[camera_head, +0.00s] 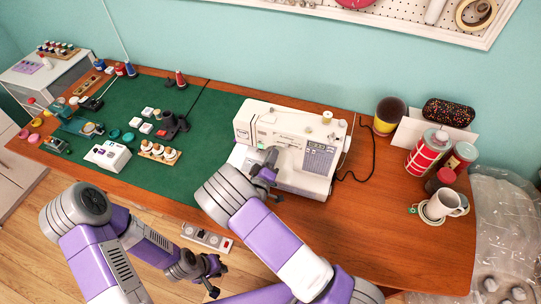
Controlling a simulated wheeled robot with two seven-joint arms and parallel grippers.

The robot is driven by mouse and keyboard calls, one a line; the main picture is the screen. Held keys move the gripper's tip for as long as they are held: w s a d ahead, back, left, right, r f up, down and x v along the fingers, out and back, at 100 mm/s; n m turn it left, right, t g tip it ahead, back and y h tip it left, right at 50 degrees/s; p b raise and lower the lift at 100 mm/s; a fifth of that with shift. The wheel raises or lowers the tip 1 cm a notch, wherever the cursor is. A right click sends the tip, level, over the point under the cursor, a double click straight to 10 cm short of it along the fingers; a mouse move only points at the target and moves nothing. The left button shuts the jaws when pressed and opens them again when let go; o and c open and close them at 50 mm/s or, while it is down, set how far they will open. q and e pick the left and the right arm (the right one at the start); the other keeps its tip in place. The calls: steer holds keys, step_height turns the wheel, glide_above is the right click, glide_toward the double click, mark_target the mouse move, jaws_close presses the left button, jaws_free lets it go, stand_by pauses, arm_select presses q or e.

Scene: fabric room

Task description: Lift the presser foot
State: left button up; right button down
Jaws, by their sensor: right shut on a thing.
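A white sewing machine (291,138) with a grey side panel stands on the wooden table. My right gripper (268,173) is at the machine's front, below its head near the needle area. It is shut on a small part there, which its own fingers hide. The presser foot is hidden behind the gripper and arm, so whether it is up or down cannot be told. My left gripper (217,277) hangs low in front of the table's front edge, away from the machine. Its dark fingers are spread and empty.
A green mat (125,170) with spools, small tools and boxes covers the table's left. At the right stand a red and white tin (427,153), a white mug (442,204) and a dark patterned case (448,113). A black cable (362,176) lies beside the machine. The table's front right is clear.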

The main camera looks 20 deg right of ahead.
steer(key=n, duration=0.1)
steer(key=r+n+p, duration=0.1)
steer(key=n+p, duration=0.1)
steer(key=shift+s+d+r, duration=0.1)
steer(key=shift+d+r, duration=0.1)
steer(key=shift+r, duration=0.05)
steer(key=shift+r+n+p, duration=0.2)
steer(key=shift+n+p, duration=0.1)
steer(key=shift+n, duration=0.5)
steer(key=shift+r+n+p, duration=0.2)
steer(key=shift+n+p, duration=0.05)
steer(key=shift+n, duration=0.55)
steer(key=c, duration=1.3)
jaws_free()
steer(key=shift+r, duration=0.1)
